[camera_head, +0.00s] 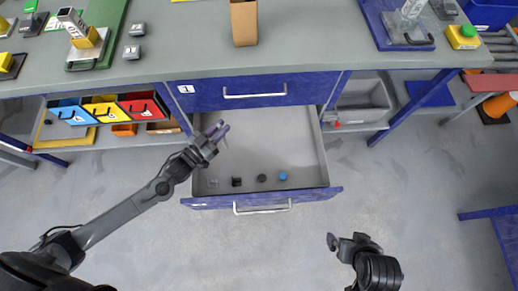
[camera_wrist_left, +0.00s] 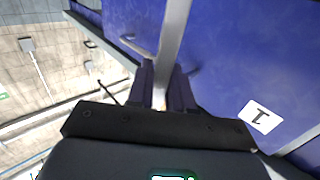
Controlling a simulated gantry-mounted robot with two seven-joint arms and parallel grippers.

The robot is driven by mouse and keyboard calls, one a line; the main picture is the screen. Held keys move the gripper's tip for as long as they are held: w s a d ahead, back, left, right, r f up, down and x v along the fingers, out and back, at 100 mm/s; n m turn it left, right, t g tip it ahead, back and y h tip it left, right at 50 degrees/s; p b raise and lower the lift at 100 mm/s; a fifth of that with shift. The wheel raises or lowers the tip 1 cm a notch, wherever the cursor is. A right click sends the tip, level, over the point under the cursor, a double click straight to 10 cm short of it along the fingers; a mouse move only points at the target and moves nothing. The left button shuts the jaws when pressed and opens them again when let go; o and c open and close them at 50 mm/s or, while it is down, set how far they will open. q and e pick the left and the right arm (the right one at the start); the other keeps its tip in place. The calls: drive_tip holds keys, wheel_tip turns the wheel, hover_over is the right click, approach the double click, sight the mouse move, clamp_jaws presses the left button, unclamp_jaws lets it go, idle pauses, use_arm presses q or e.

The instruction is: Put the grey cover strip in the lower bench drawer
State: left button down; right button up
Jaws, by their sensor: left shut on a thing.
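The lower bench drawer (camera_head: 262,150) is pulled open below the upper drawer, with its grey floor facing up. My left gripper (camera_head: 222,130) is over the left rear part of this drawer. In the left wrist view its two dark fingers (camera_wrist_left: 164,88) are closed around a narrow grey piece, which appears to be the grey cover strip (camera_wrist_left: 172,45). The strip is hard to make out in the head view, where the gripper hides most of it. My right gripper (camera_head: 333,242) is over the floor, right of the drawer front; its jaw opening is unclear.
Several small dark and blue pieces (camera_head: 262,178) lie along the drawer's front. The shut upper drawer (camera_head: 255,92), labelled 1, is behind. Coloured bins (camera_head: 103,110) stand at left, a grey tray (camera_head: 360,100) at right. The bench top (camera_head: 300,40) overhangs. The drawer's middle is clear.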

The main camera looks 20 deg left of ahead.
use_arm(q)
drive_tip(key=w+d+f+b, duration=0.2)
drive_tip(key=w+f+b, duration=0.3)
drive_tip(key=w+f, duration=0.1)
drive_tip(key=w+d+f+b, duration=0.2)
drive_tip(key=w+f+b, duration=0.3)
drive_tip(key=w+f, duration=0.1)
drive_tip(key=shift+w+d+f+b, duration=0.2)
drive_tip(key=shift+w+d+b, duration=0.2)
drive_tip(key=shift+w, duration=0.2)
use_arm(e)
wheel_tip(320, 180, down, 12)
use_arm(q)
drive_tip(key=shift+s+a+f, duration=0.1)
drive_tip(key=shift+f, duration=0.05)
use_arm(e)
drive_tip(key=shift+f, duration=0.1)
use_arm(q)
drive_tip(key=c, duration=1)
unclamp_jaws()
use_arm(e)
drive_tip(key=shift+w, duration=0.1)
